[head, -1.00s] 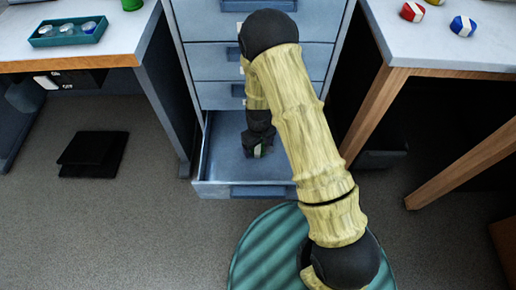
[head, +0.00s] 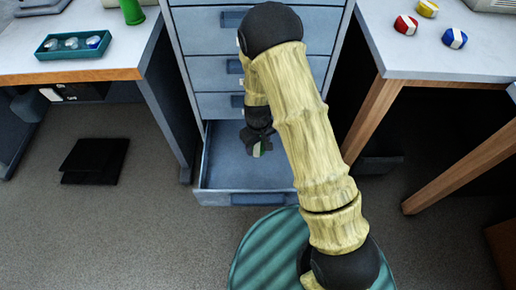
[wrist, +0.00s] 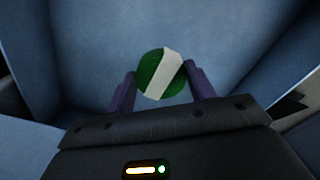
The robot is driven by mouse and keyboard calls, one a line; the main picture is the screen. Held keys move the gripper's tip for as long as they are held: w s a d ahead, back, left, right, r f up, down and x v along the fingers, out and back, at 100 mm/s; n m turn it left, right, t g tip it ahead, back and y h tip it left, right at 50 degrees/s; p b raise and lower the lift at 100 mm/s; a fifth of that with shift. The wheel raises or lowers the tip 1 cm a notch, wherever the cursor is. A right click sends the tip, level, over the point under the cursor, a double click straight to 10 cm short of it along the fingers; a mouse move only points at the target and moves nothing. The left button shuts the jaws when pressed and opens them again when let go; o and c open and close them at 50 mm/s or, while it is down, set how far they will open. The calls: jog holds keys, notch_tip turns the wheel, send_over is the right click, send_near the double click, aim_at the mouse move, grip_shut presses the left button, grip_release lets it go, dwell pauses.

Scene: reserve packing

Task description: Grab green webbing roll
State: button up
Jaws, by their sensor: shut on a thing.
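The green webbing roll (wrist: 148,80), round with a white band across it, sits between the two fingers of my gripper (wrist: 160,86) in the wrist view. My gripper is shut on it. In the head view my gripper (head: 258,152) points down over the open bottom drawer (head: 215,170), and a small green and white part of the roll shows at its tips. The drawer is otherwise bare where I can see it. My arm hides part of the drawer's right side.
The drawer cabinet (head: 212,75) stands between two desks. The left desk (head: 100,70) holds a teal tray (head: 75,45) and a green cup (head: 132,11). The right desk (head: 420,60) holds red (head: 405,25), yellow (head: 428,8) and blue (head: 454,38) rolls.

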aim_at(258, 147)
notch_tip(258, 147, up, 12)
jog(key=p, duration=0.3)
jog(key=shift+f+p, duration=0.15)
jog(key=shift+p, duration=0.2)
